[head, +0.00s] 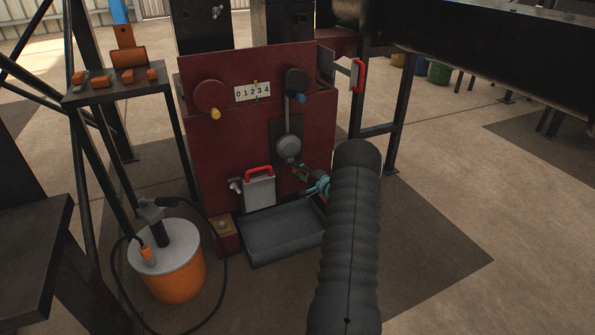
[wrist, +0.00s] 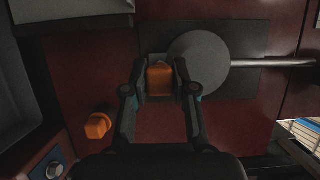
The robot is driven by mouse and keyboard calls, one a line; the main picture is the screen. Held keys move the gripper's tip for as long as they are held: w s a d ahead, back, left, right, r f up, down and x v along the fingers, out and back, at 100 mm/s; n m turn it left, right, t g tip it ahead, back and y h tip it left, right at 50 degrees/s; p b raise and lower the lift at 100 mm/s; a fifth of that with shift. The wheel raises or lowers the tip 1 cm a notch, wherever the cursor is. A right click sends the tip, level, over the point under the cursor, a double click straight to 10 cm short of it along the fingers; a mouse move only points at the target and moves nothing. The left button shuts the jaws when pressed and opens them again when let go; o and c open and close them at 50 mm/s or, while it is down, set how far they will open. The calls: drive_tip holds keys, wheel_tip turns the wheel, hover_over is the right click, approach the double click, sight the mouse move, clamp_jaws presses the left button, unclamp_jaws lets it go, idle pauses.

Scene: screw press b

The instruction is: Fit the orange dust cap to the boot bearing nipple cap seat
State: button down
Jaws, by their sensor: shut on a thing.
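The orange dust cap (wrist: 160,82) is between the two fingers of my gripper (wrist: 161,72) in the wrist view, and the fingers are shut on it. The cap is in front of the red panel, beside the edge of a round dark grey disc (wrist: 198,64). I cannot tell whether it touches anything behind it. In the head view my gripper (head: 304,174) is just below that disc (head: 289,148), partly hidden by my dark arm. I cannot make out the boot bearing nipple cap seat; the cap and fingers hide the surface behind them.
A second orange piece (wrist: 97,126) is at the panel, lower left in the wrist view. A lever rod (wrist: 280,63) runs right from the disc. A grey tray (head: 281,233) and a red-handled plate (head: 259,190) are close by. An orange bucket (head: 172,276) stands left.

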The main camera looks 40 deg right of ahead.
drive_tip(key=shift+w, duration=0.15)
drive_tip(key=shift+w+d, duration=0.15)
drive_tip(key=shift+w, duration=0.4)
drive_tip(key=shift+w+d, duration=0.15)
drive_tip(key=shift+w, duration=0.4)
drive_tip(key=shift+w, duration=0.15)
drive_tip(key=c, duration=0.8)
unclamp_jaws()
drive_tip(key=shift+c, duration=0.2)
drive_tip(key=s+d, duration=0.2)
drive_tip(key=s, duration=1)
